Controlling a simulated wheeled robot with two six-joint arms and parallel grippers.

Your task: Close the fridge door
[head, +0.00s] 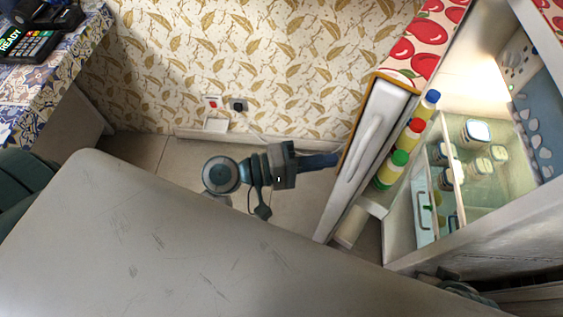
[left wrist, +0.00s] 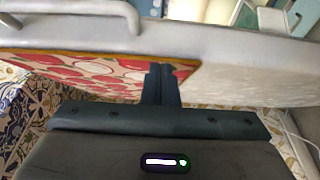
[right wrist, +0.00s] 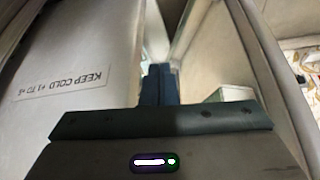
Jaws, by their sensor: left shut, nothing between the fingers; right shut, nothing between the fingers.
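The fridge (head: 520,200) stands at the right of the head view, its lit inside showing. Its door (head: 345,195) is open, with a white handle (head: 368,135) and bottles (head: 408,140) on its inner side. My left gripper (head: 328,160) is shut and empty, its fingertips at the door. In the left wrist view the closed fingers (left wrist: 160,82) overlap the apple-patterned door panel (left wrist: 100,75); I cannot tell whether they touch. My right gripper (right wrist: 160,85) is shut and empty beside a white panel (right wrist: 80,70) with a "KEEP COLD" label. In the head view the right gripper is hidden.
Jars (head: 476,132) stand on the fridge shelves. A large grey scratched surface (head: 150,240) fills the front left. A counter with patterned cloth (head: 70,60) and a card terminal (head: 28,45) is at the far left. Bare floor (head: 135,155) lies between the wall and the grey surface.

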